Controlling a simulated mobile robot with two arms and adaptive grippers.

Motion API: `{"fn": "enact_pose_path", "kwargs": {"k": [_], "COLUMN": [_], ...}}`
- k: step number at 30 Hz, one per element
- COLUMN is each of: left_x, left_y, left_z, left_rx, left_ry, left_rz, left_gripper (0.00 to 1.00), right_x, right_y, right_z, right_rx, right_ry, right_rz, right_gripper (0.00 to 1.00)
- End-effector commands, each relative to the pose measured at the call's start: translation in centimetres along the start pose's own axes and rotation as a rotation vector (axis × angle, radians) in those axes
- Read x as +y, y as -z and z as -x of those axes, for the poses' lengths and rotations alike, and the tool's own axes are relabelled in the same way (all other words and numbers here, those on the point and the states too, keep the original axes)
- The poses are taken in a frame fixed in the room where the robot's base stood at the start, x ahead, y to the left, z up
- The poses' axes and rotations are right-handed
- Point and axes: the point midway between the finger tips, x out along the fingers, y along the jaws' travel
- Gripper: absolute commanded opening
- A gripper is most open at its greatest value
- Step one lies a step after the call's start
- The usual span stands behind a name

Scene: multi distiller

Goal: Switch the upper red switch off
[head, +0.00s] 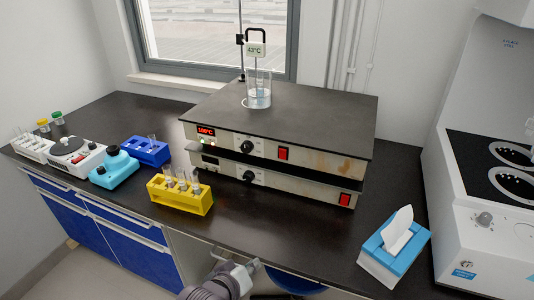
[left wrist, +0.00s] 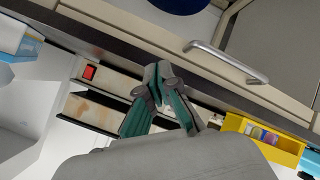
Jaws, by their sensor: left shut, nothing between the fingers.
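Two flat hot plates are stacked on the dark bench. The upper hot plate (head: 320,157) has the upper red switch (head: 283,153) on its front, right of a black knob (head: 246,146). Its display is lit red and reads 100°C. The lower red switch (head: 345,199) is near the right end of the lower hot plate (head: 290,188); a red switch (left wrist: 90,72) also shows in the left wrist view. My left gripper (head: 252,266) is shut and empty in front of the bench edge, apart from both switches. Its fingers (left wrist: 158,85) show in the left wrist view. My right gripper is not seen.
A beaker (head: 259,97) stands on the upper plate under a 43°C sign. A yellow rack (head: 182,199) with tubes is left of the stack; a blue tissue box (head: 377,256) is at the right. Bare bench lies before the stack.

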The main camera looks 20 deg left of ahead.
Motion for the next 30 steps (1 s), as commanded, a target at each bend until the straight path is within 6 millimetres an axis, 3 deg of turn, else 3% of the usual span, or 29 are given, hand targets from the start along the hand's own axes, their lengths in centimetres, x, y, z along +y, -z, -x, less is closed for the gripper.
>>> {"fn": "enact_pose_path", "kwargs": {"k": [3,15,20,30], "left_x": [2.7,8.9,9.7,9.8], "left_y": [3.4,12.8,14.3,14.4], "left_z": [-0.4,-1.2,-0.9,-0.9], "left_rx": [0.105,0.351,0.376,0.378], "left_ry": [-0.103,-0.525,-0.610,-0.617], "left_rz": [0.161,0.701,0.789,0.796], "left_gripper": [0.00,0.00,0.00,0.00], "right_x": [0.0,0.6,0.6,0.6], "right_y": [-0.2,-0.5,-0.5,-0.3], "right_z": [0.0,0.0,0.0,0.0], "right_rx": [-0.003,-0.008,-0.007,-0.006], "right_ry": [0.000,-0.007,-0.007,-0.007], "right_rz": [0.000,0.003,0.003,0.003], "right_gripper": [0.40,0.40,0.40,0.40]}}
